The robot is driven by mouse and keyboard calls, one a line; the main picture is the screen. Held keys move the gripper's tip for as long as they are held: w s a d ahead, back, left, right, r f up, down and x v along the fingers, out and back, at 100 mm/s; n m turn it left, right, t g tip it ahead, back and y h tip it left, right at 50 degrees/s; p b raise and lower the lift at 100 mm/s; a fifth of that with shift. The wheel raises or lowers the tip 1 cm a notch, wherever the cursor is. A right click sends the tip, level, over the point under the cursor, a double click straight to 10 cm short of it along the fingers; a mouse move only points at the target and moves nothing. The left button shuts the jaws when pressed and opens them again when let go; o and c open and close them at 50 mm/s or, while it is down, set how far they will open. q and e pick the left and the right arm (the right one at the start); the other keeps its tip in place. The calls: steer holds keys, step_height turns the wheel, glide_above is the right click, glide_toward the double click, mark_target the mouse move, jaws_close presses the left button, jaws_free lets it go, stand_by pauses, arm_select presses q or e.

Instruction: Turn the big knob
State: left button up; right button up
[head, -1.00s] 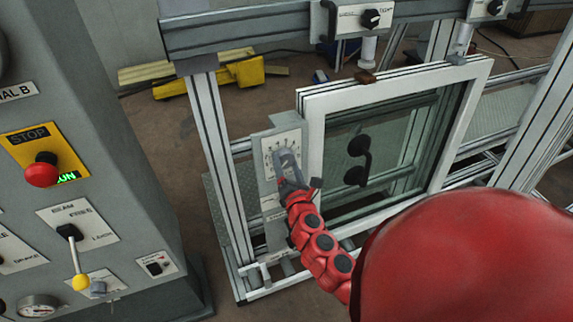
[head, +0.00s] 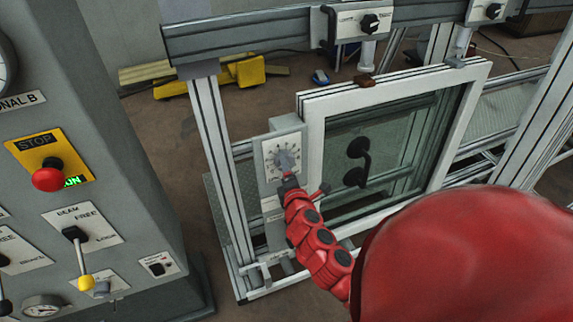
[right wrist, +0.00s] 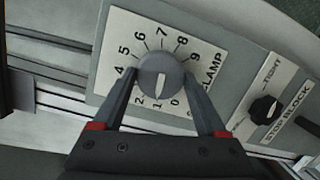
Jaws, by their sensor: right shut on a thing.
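The big knob (right wrist: 165,76) is a round grey knob with a white pointer mark on a white numbered dial plate (right wrist: 125,50) labelled CLAMP. In the right wrist view its mark points down near 1. My right gripper (right wrist: 162,82) has one finger on each side of the knob and is shut on it. In the head view the dial plate (head: 270,151) is on a grey box at the left of the white window frame. My right gripper (head: 286,170) is at the dial there and hides part of the knob. My left gripper is not in view.
A smaller black STOP BLOCK knob (right wrist: 263,109) is beside the dial. The white window frame (head: 315,150) with black suction handles stands right of it. An aluminium post (head: 220,170) is left. A grey cabinet with a red stop button (head: 48,179) and levers stands further left.

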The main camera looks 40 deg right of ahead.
steer(key=m+p, duration=0.2)
steer(key=m, duration=0.2)
steer(key=m+g+y+p, duration=0.1)
steer(key=m+p, duration=0.2)
steer(key=m, duration=0.2)
steer(key=shift+d+r+y, duration=0.1)
steer(key=shift+r+y, duration=0.05)
steer(key=shift+y, duration=0.15)
steer(key=shift+m, duration=0.4)
steer(key=o, duration=1.3)
